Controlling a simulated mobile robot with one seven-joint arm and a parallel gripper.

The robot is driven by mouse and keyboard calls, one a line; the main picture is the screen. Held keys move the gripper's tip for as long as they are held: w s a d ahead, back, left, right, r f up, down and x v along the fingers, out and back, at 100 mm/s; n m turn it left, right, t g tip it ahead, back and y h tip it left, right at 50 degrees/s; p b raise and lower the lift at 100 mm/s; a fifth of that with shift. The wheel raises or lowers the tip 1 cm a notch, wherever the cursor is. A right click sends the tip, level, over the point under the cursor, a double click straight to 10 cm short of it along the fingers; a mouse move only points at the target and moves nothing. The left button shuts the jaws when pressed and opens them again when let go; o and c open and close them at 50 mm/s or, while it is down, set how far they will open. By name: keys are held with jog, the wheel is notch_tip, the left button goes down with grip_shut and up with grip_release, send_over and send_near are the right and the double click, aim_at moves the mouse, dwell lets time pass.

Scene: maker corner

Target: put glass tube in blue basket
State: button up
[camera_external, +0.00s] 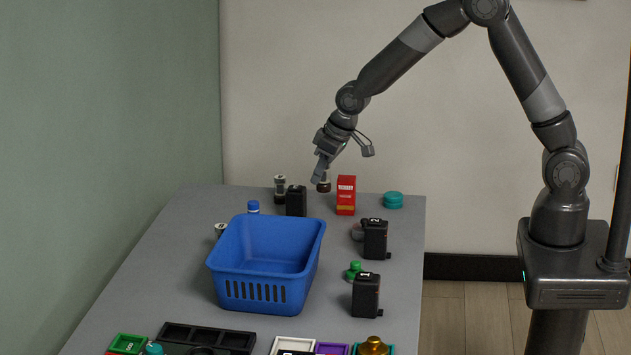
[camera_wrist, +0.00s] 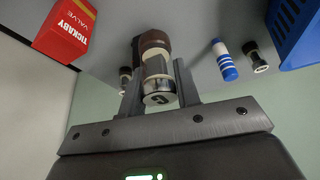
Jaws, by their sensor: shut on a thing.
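My gripper (camera_external: 319,179) is above the far part of the table and shut on a glass tube (camera_external: 325,185). The wrist view shows the tube (camera_wrist: 156,66) between the two fingers, with a brown cap at one end, a pale clear middle and a shiny metal end near the palm. The fingers hide part of it in the external view. The blue basket (camera_external: 265,284) stands on the middle of the table, nearer the camera than the gripper, and looks empty. A corner of it shows at the upper right of the wrist view (camera_wrist: 298,32).
A red valve box (camera_external: 346,196) stands right of my gripper. Black numbered boxes (camera_external: 375,240) stand right; trays (camera_external: 206,337) lie in front.

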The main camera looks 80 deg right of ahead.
jog(key=shift+s+d+r, duration=0.25)
jog(key=shift+d+r, duration=0.05)
jog(key=shift+d, duration=0.1)
jog(key=shift+r, duration=0.55)
jog(key=r, duration=0.4)
jog(key=shift+w+a+r, duration=0.1)
jog(key=shift+a, duration=0.1)
jog(key=w+a, duration=0.4)
jog(key=a, duration=1.2)
jog(key=w+a, duration=0.4)
jog(key=a, duration=1.2)
jog(key=f, duration=1.1)
jog(key=shift+d+f, duration=0.2)
jog(key=shift+d, duration=0.1)
jog(key=shift+f, duration=2.15)
jog(key=shift+f, duration=0.1)
jog(key=o, duration=1)
jog(key=shift+c, duration=0.2)
